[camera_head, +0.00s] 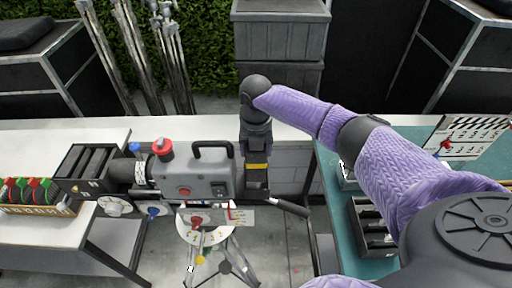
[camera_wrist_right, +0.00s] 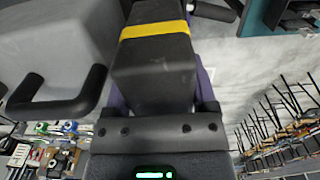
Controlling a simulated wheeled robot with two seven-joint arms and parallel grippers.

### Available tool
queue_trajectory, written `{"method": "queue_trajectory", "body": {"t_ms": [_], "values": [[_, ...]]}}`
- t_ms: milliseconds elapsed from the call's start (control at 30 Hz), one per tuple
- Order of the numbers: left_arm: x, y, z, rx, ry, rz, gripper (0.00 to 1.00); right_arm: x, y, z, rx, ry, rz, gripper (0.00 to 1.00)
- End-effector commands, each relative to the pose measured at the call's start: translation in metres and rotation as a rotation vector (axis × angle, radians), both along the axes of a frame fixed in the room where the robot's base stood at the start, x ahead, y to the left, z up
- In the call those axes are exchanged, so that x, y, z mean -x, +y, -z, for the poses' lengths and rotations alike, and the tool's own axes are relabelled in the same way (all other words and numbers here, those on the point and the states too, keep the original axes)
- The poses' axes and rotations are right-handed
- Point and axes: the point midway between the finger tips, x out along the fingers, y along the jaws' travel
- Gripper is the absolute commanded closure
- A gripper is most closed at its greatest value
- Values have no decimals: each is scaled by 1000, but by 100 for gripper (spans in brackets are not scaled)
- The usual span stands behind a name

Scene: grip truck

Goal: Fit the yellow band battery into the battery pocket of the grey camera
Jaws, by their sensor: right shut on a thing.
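The grey camera (camera_head: 208,182) sits on a tripod, its matte box and lens toward the left and a black handle on top. My right gripper (camera_head: 256,150) points down just right of the camera's rear end and is shut on the yellow band battery (camera_head: 257,178), a dark block with a yellow stripe. In the right wrist view the battery (camera_wrist_right: 155,75) fills the middle, and the camera body (camera_wrist_right: 45,45) is close on its left. Whether battery and camera touch cannot be told. The battery pocket is not clearly visible. My left gripper is not in view.
A white table (camera_head: 60,240) with a rack of red and green items (camera_head: 38,195) stands at left. A teal-topped table (camera_head: 340,225) with a dark slotted tray (camera_head: 370,225) is at right. Below the camera are a tripod (camera_head: 225,262) and a black pan handle (camera_head: 290,207).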

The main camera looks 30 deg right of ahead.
Motion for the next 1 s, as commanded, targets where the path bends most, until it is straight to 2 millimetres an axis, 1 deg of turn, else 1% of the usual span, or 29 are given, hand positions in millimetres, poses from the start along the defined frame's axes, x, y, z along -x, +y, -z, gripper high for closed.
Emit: {"method": "queue_trajectory", "body": {"t_ms": [200,467,800,1000], "values": [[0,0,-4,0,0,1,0,0,0,-1,-1,-1,0,100],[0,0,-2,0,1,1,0,0,0,1,0,0,0,100],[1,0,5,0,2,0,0,0,0,13,0,0,0,100],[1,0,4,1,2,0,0,0,0,12,1,-1,0,100]]}}
